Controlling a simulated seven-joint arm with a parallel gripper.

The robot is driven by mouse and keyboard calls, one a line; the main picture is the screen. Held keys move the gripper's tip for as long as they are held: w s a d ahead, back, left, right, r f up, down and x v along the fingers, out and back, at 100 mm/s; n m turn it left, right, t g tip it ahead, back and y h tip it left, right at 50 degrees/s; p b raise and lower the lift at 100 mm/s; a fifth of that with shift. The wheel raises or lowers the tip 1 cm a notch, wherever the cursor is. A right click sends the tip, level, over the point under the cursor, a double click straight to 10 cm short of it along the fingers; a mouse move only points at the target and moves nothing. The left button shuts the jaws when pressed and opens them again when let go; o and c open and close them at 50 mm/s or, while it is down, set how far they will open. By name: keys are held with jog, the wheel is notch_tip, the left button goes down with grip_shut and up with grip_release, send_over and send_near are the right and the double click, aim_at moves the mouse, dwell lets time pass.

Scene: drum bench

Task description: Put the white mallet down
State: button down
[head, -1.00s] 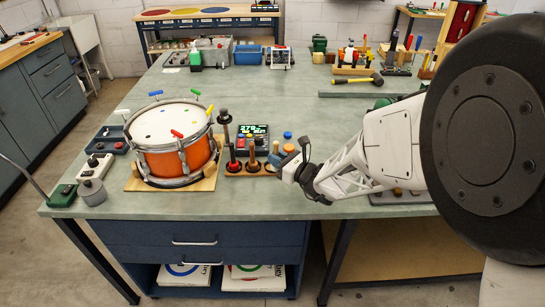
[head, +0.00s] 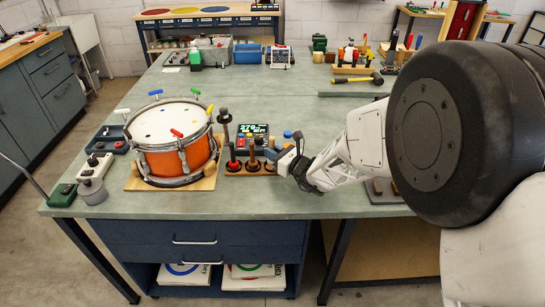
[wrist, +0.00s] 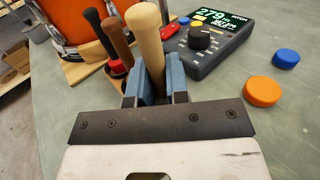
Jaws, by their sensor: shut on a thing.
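My gripper (head: 274,156) is at the right end of a wooden mallet rack (head: 243,170). In the wrist view its blue fingers are shut on a pale wooden handle (wrist: 147,45), which I take to be the white mallet's. The handle stands roughly upright in line with the rack's other handles. The mallet's head is hidden behind the fingers and gripper body, so I cannot tell whether it touches the rack. A black handle (wrist: 97,27) and a brown handle (wrist: 117,40) stand to its left.
An orange drum (head: 170,145) on a wooden board is left of the rack. A tuner box with a green display (head: 255,130) is behind it. Orange (wrist: 262,90) and blue (wrist: 286,57) discs lie on the bench to the right. The bench middle behind is clear.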

jog(key=shift+f, duration=0.95)
jog(key=shift+f, duration=0.1)
jog(key=c, duration=1.1)
grip_release()
jog(key=shift+s+d, duration=0.1)
jog(key=shift+d, duration=0.05)
jog(key=v, duration=1.1)
jog(key=shift+s+d, duration=0.2)
jog(key=shift+d, duration=0.05)
